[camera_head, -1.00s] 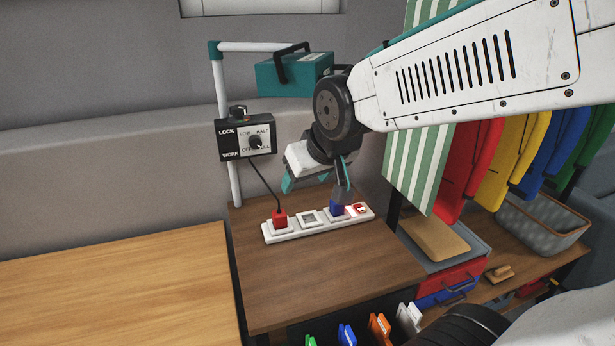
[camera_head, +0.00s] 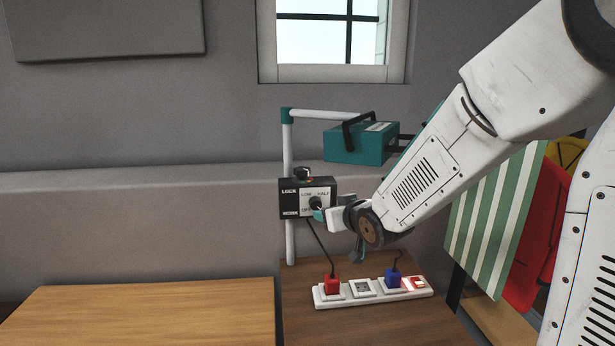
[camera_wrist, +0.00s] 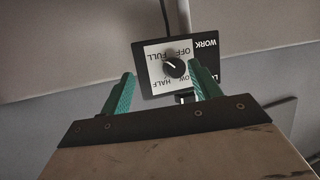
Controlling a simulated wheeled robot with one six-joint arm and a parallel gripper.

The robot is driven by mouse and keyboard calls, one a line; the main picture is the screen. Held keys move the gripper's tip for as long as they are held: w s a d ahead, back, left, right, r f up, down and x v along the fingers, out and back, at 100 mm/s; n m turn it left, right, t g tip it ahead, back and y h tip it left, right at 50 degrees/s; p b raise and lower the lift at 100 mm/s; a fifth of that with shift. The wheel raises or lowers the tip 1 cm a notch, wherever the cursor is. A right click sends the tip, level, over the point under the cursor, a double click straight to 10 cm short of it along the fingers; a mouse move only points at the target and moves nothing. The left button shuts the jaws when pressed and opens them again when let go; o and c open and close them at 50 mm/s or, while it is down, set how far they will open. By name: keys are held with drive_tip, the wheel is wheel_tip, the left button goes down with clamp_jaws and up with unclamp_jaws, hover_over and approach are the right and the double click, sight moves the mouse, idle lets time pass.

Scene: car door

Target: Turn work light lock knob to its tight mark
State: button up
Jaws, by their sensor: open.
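The work light's black control box (camera_head: 290,205) is fixed to a white pole. Its left part reads LOCK and WORK; its white panel has a dial knob (camera_head: 316,203) with OFF, LOW, HALF and FULL around it. A separate small black knob (camera_head: 302,173) sits on top of the box near LOCK. My gripper (camera_head: 338,232) is open and empty, just right of the box. The top knob is mostly hidden there. Its marks are too small to read.
The teal lamp head (camera_head: 360,143) hangs above my gripper on the pole's crossbar. Below, a white power strip (camera_head: 345,299) holds a red plug (camera_head: 332,284) and a blue plug (camera_head: 393,278). A wooden table (camera_head: 150,315) is at left; a striped cloth (camera_head: 497,215) hangs at right.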

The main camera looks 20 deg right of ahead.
sight(306, 174)
wheel_tip(306, 174, up, 7)
drive_tip(key=w+a+n+t+y, duration=0.1)
drive_tip(key=w+a+t+y, duration=0.1)
drive_tip(key=a+t, duration=0.15)
drive_tip(key=w, duration=0.7)
drive_tip(key=shift+w+a+f, duration=0.1)
drive_tip(key=shift+w+a, duration=0.15)
drive_tip(key=shift+t, duration=0.25)
drive_tip(key=c, duration=1)
